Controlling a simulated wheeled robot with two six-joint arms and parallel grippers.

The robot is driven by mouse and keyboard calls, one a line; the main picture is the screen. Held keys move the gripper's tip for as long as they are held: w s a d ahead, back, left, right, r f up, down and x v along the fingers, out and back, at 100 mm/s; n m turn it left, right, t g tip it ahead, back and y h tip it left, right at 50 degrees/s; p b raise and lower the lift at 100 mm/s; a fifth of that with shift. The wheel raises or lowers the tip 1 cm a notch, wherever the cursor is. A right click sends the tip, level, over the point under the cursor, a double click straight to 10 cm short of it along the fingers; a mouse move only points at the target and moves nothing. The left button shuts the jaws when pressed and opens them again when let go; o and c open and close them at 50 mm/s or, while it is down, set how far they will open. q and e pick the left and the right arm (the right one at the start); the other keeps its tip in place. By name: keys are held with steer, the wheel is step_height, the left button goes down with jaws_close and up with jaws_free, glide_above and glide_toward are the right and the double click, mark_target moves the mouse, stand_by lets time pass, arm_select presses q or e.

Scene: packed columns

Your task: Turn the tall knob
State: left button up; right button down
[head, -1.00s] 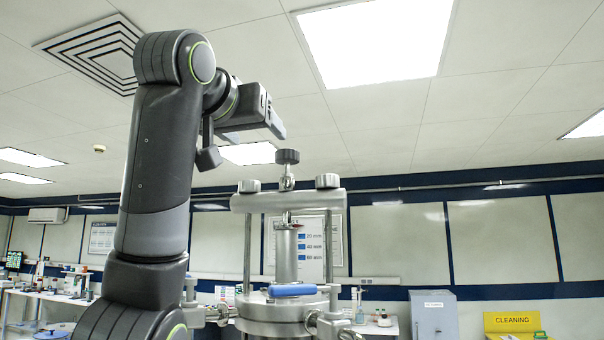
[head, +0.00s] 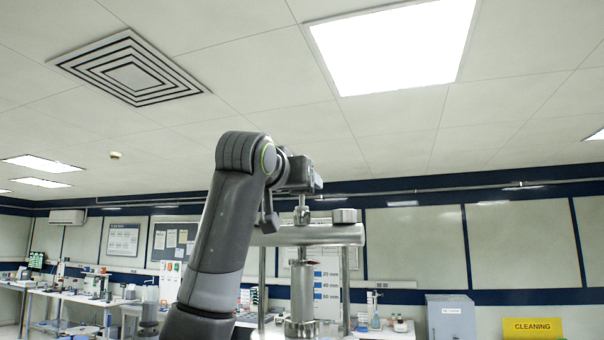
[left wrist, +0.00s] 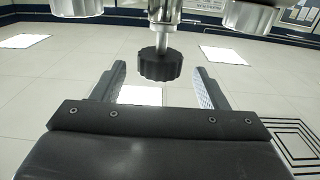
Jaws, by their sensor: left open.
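The tall knob (left wrist: 159,66) is black and ribbed, on a metal stem; the wrist view shows it upside down against the ceiling. My left gripper (left wrist: 160,76) is open, with one finger on each side of the knob and a gap visible on both sides. In the head view my left gripper (head: 311,181) hides the knob, and only its metal stem (head: 302,214) shows below. The stem stands on the metal crossbar (head: 318,236) of the column frame. My right gripper is not in view.
A shorter round cap (head: 345,215) sits on the right end of the crossbar, close to my gripper. A metal cylinder (head: 302,285) stands below the bar between upright rods. Benches with lab items line the back left. The space above is clear.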

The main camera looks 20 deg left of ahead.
mark_target(302, 193)
arm_select(q)
steer(key=w+p, duration=0.1)
steer(key=w, duration=0.2)
steer(key=shift+w+d+r+p, duration=0.1)
steer(key=shift+w+r+p, duration=0.05)
steer(key=shift+p, duration=0.25)
steer(key=shift+w, duration=0.5)
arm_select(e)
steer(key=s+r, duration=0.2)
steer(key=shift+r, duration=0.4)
arm_select(q)
steer(key=shift+s, duration=0.1)
steer(key=shift+c, duration=0.4)
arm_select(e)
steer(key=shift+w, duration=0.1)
arm_select(q)
steer(key=c, duration=0.9)
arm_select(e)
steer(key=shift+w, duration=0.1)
